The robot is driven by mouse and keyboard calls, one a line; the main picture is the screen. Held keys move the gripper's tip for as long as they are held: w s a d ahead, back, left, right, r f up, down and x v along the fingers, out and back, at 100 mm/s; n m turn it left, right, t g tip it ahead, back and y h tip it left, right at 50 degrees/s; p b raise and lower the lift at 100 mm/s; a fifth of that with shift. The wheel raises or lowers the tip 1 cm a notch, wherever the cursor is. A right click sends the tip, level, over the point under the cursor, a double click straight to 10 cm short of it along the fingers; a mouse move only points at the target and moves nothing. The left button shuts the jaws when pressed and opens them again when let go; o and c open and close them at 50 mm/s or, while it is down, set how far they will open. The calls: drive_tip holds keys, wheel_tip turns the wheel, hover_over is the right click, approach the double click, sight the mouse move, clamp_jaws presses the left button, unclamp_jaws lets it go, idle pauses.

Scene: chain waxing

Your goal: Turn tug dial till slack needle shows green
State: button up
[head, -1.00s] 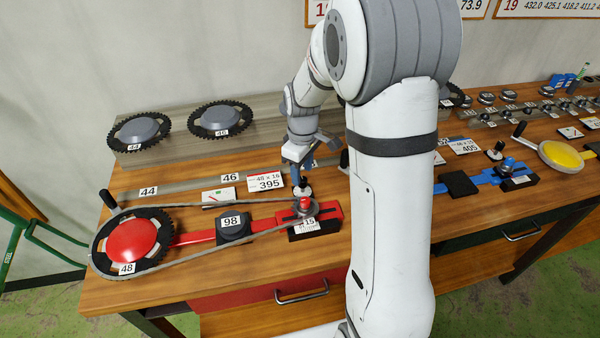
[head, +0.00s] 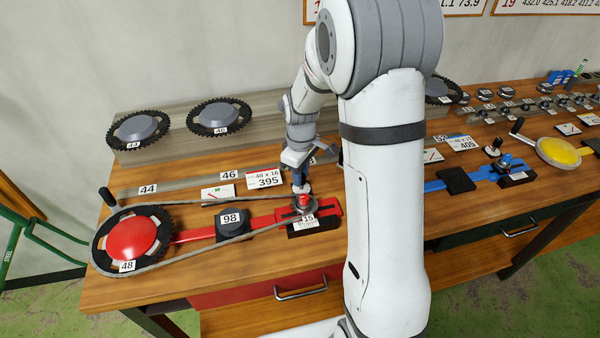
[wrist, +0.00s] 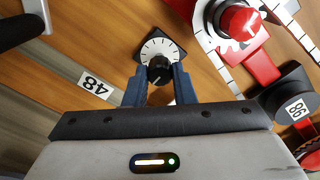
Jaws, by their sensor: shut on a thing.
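The tug dial (wrist: 160,48) has a white ticked face on a dark square base, with a black knob (wrist: 158,68) on it. In the wrist view my gripper (wrist: 157,80) has its blue fingers on both sides of the knob and is shut on it. In the head view my gripper (head: 299,178) is down behind the small red-capped sprocket, and the dial is mostly hidden. The slack gauge (head: 218,193) is a small white card left of it, with a green mark and a red line; the needle's exact reading is too small to tell.
A grey chain (head: 190,258) loops from the large red-centred sprocket (head: 132,240) to the small red-capped sprocket (head: 303,202). A black block marked 98 (head: 232,222) sits between them. A blue station (head: 490,174) stands to the right. Spare chainrings (head: 220,116) lie behind.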

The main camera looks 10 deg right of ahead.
drive_tip(key=shift+c, duration=0.5)
drive_tip(key=shift+m, duration=0.4)
drive_tip(key=m+b, duration=0.1)
drive_tip(key=m, duration=0.1)
drive_tip(key=shift+m+b, duration=0.35)
drive_tip(key=shift+m, duration=0.05)
drive_tip(key=shift+w+m+b, duration=0.1)
drive_tip(key=shift+m+b, duration=0.55)
drive_tip(key=shift+m, duration=1.45)
drive_tip(key=shift+r, duration=0.1)
drive_tip(key=o, duration=1)
drive_tip(key=shift+d, duration=0.1)
